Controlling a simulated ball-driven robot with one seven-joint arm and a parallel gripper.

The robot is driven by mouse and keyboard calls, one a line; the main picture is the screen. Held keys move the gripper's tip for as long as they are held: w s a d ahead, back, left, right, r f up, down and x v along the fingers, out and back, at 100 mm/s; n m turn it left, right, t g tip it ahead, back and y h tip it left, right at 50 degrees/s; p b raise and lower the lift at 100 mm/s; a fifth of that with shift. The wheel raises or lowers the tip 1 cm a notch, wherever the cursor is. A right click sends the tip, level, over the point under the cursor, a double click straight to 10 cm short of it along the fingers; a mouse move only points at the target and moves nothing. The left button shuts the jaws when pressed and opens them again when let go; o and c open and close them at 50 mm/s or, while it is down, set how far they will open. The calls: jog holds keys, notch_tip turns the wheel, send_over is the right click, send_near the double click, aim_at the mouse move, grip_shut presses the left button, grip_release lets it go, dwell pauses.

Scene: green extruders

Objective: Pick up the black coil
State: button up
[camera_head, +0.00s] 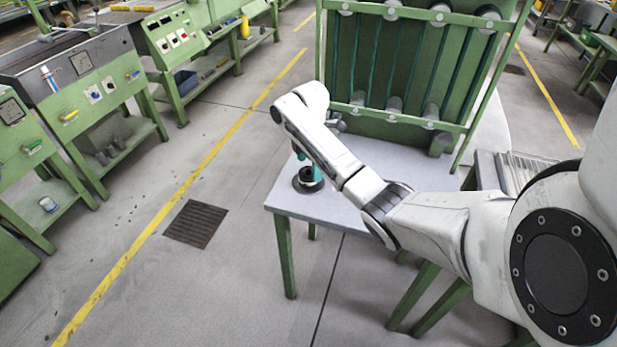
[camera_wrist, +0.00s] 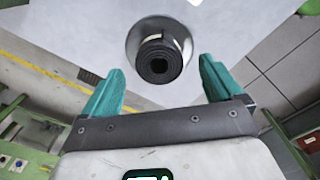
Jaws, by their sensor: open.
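The black coil (camera_wrist: 159,61) is a dark rolled cylinder with a hole in its middle. In the wrist view it stands on a round grey dish or base on the light tabletop, ahead of and between my fingers. My gripper (camera_wrist: 158,82) has two teal fingers spread wide, with nothing between them touching. In the head view the coil (camera_head: 308,180) shows at the left corner of the table (camera_head: 340,213), partly hidden by my gripper (camera_head: 308,165), which hangs just above it.
A green rack (camera_head: 400,80) with several grey rollers stands at the back of the table. Green machine benches (camera_head: 100,80) line the left. The floor has a drain grate (camera_head: 195,224) and yellow lines. The table's front left edge is close to the coil.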

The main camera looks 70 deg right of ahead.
aim_at(305, 176)
notch_tip(305, 176, down, 5)
jog(key=shift+w+r, duration=0.1)
jog(key=shift+w, duration=0.05)
jog(key=shift+c, duration=0.2)
jog(key=c, duration=1.1)
